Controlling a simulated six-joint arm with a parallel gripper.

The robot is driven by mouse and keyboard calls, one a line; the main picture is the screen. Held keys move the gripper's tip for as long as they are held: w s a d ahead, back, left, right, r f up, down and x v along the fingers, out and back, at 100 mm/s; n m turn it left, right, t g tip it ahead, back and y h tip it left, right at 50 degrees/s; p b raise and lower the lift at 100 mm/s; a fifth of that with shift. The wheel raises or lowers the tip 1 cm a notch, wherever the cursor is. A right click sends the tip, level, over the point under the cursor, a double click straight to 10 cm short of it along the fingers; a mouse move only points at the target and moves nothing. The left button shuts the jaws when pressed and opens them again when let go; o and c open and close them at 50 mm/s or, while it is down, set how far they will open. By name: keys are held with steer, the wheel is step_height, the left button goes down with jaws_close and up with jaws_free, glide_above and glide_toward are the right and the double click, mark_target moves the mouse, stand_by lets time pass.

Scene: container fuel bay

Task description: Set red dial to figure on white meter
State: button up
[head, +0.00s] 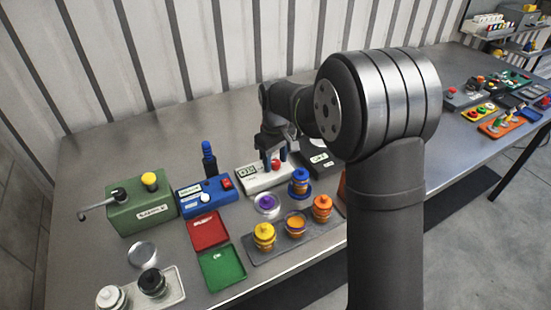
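The red dial (276,165) sits on top of a white box (262,183). A small meter display (246,172) is on the left part of this box; its figures are too small to read. My gripper (274,160) points down at the red dial, with one finger to each side of it. The fingers stand apart, but I cannot tell whether they touch the dial. The arm and fingers hide part of the area behind the dial.
A blue box (204,197) with a red switch and a green box (141,207) with a yellow knob stand to the left. A dark box (320,160) is close on the right. Several coloured jars on a grey tray (262,250) stand in front.

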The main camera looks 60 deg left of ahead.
steer(key=c, duration=0.8)
steer(key=shift+m, duration=0.4)
steer(key=m, duration=0.3)
steer(key=shift+m, duration=1.9)
steer(key=o, duration=1)
